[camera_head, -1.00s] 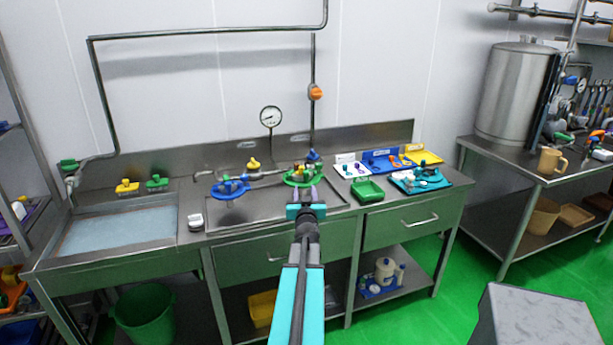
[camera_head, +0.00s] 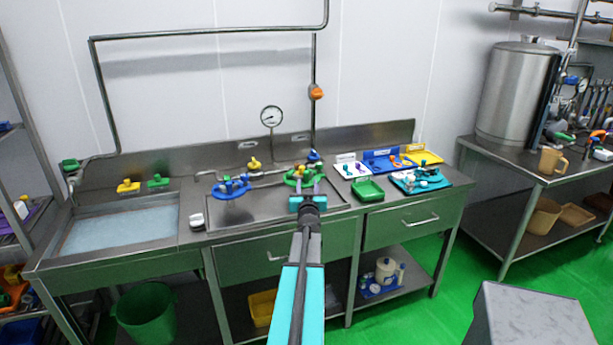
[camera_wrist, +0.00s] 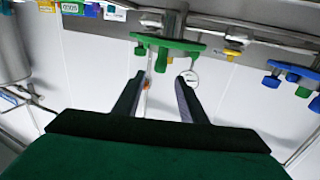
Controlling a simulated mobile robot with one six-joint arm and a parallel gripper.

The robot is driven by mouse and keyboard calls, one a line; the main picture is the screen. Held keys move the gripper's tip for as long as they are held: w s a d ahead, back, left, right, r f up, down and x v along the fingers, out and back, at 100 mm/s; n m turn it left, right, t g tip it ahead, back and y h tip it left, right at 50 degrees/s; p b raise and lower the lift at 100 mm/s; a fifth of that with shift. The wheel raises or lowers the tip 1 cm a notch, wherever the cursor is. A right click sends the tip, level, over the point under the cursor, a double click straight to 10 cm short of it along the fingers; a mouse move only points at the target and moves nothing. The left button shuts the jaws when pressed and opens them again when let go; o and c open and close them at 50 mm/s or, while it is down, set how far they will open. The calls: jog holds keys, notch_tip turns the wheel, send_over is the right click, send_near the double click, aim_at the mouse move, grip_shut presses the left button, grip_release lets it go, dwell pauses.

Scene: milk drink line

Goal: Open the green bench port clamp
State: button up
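The green bench port clamp (camera_head: 292,181) is a flat green fitting with small knobs, at the back of the steel bench's sunken top. In the head view my gripper (camera_head: 308,188) is right in front of it and partly covers it. In the wrist view, which looks upside down, the green clamp (camera_wrist: 178,44) lies just beyond my fingertips (camera_wrist: 163,76), with green knobs hanging from its plate. My two dark fingers are spread apart with nothing between them. I cannot tell from these views whether a fingertip touches the clamp.
A blue clamp (camera_head: 231,188) sits to the left of the green one, with a yellow valve (camera_head: 254,164) behind. A green tray (camera_head: 367,190) and a teal tray (camera_head: 444,182) with small parts are on the right. A pressure gauge (camera_head: 271,116) stands at the back.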

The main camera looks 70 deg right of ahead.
aim_at(307, 175)
jog(key=shift+p+x, duration=0.8)
jog(key=shift+x, duration=3.85)
